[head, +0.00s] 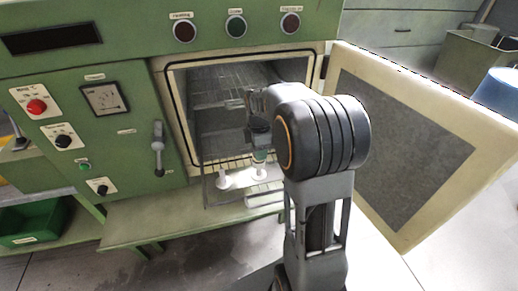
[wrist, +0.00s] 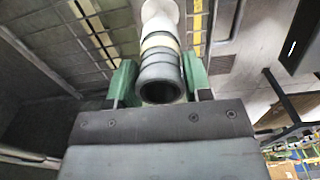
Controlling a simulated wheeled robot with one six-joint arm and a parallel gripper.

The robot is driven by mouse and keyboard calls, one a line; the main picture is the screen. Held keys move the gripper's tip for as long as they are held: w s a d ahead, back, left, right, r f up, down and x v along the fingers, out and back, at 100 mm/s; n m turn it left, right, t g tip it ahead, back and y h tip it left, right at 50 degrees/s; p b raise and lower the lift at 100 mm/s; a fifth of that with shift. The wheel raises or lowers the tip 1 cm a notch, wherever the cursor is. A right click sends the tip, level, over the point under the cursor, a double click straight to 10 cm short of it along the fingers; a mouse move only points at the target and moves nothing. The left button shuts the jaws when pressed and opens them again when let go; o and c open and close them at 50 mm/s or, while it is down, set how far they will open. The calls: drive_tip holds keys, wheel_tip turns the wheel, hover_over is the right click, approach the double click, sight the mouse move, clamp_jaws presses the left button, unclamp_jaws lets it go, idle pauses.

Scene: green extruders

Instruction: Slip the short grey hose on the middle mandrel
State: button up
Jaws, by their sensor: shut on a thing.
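My gripper (wrist: 160,88) has green fingers closed on the two sides of the short grey hose (wrist: 160,70). The hose's dark open end faces the wrist camera. Beyond it, in line, are a cream band and a white mandrel (wrist: 160,12); I cannot tell whether the hose is around the mandrel or only in front of it. In the head view my gripper (head: 260,152) is at the oven mouth, above a white mandrel (head: 258,173). Another white mandrel (head: 223,181) stands to its left. My arm hides the area to the right, so I cannot tell which mandrel is the middle one.
The green machine's oven (head: 185,95) is open, with a wire rack (head: 225,90) inside. Its cream-framed door (head: 405,150) stands swung out to the right of my arm. A lever (head: 158,150) is left of the opening. A green bench (head: 150,218) lies below.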

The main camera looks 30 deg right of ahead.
drive_tip(key=shift+f+b, duration=0.75)
drive_tip(key=shift+f, duration=0.4)
drive_tip(key=shift+f, duration=0.3)
drive_tip(key=shift+f+b, duration=0.7)
drive_tip(key=shift+f, duration=0.1)
drive_tip(key=o, duration=1.1)
wheel_tip(320, 180, up, 14)
drive_tip(key=shift+p, duration=0.3)
drive_tip(key=shift+f, duration=0.1)
